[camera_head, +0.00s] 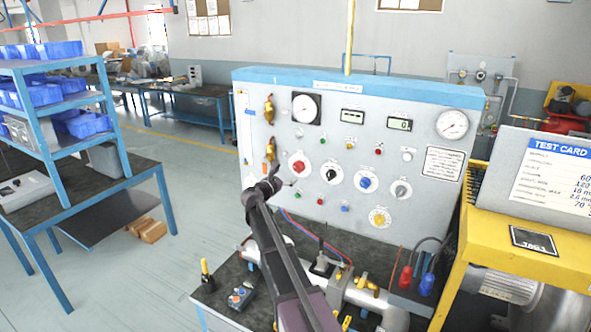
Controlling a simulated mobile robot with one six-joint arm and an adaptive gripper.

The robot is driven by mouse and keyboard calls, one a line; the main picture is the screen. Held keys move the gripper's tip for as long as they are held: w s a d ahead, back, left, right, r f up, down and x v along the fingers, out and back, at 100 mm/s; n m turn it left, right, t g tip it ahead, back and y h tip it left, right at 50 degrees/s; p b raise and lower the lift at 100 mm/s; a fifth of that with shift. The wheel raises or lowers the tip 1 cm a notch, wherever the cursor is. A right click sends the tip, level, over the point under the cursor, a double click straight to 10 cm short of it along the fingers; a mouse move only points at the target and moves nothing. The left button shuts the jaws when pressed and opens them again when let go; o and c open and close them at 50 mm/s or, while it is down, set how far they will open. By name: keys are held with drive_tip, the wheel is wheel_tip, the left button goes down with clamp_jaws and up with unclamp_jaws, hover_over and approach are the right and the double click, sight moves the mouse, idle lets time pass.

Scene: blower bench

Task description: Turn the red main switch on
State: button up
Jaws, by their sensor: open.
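The red main switch (299,163) is a red knob on a round white dial, at the left of the row of knobs on the upright grey panel (420,210). My gripper (273,178) is in front of the panel, a little left of and below the red knob in the picture. It is small here, open and empty, and appears apart from the knob. The knob's face is not covered by the arm. Its pointer position is too small to read.
A black knob (331,175), blue knob (365,183), grey knob (401,190) and yellow knob (380,218) sit nearby. Brass valves (269,110) line the panel's left edge. Pipework (362,300) and a red connector (405,279) stand on the bench below.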

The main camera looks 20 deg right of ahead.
sight(296, 168)
drive_tip(key=x, duration=0.7)
drive_tip(key=shift+w+d, duration=0.1)
drive_tip(key=shift+d, duration=0.05)
drive_tip(key=c, duration=1.2)
